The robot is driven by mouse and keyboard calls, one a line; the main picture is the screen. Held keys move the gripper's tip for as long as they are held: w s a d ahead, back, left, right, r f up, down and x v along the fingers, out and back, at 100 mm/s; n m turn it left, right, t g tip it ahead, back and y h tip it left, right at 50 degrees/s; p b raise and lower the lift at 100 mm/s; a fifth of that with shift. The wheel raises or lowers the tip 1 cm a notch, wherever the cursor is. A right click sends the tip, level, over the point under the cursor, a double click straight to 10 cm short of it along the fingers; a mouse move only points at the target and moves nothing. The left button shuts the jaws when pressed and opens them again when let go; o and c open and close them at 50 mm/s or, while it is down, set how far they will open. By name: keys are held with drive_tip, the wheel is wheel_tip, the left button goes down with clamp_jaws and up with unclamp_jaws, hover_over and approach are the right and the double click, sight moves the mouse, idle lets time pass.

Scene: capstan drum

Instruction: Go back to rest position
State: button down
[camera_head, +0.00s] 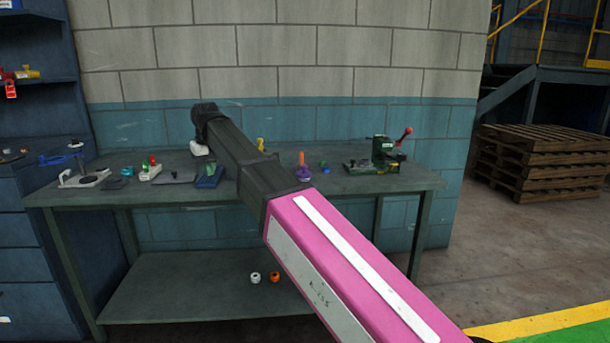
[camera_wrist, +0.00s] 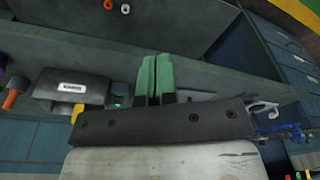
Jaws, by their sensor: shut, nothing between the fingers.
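My gripper (camera_wrist: 155,78) shows in the wrist view as two green fingers side by side, closed together with nothing between them. The fingers extend over the grey workbench, whose edge (camera_wrist: 215,85) runs behind them. In the head view my pink and dark arm reaches from the lower right up over the workbench (camera_head: 400,182). I cannot make out the gripper fingers there.
A dark labelled box (camera_wrist: 70,90) is left of my fingers. A green machine with a red-knobbed lever (camera_head: 384,150) stands at the bench's right end. Several small items lie on its left part. A white ring (camera_head: 255,278) and an orange ring (camera_head: 275,277) sit on the lower shelf.

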drive_tip(key=w+d+f+m, duration=0.3)
drive_tip(key=d+f, duration=2.1)
drive_tip(key=d, duration=0.1)
drive_tip(key=s+d+f+m, duration=0.1)
drive_tip(key=s+d+f, duration=0.3)
drive_tip(key=d+f, duration=0.2)
drive_tip(key=s+d+f+m+g, duration=0.1)
drive_tip(key=s+d+f, duration=0.4)
drive_tip(key=d, duration=0.5)
drive_tip(key=s+d+f+m+h, duration=0.1)
drive_tip(key=s+d+f, duration=0.3)
drive_tip(key=d+f, duration=0.4)
drive_tip(key=shift+s+d+m, duration=0.15)
drive_tip(key=shift+s+m, duration=0.2)
drive_tip(key=shift+m, duration=0.25)
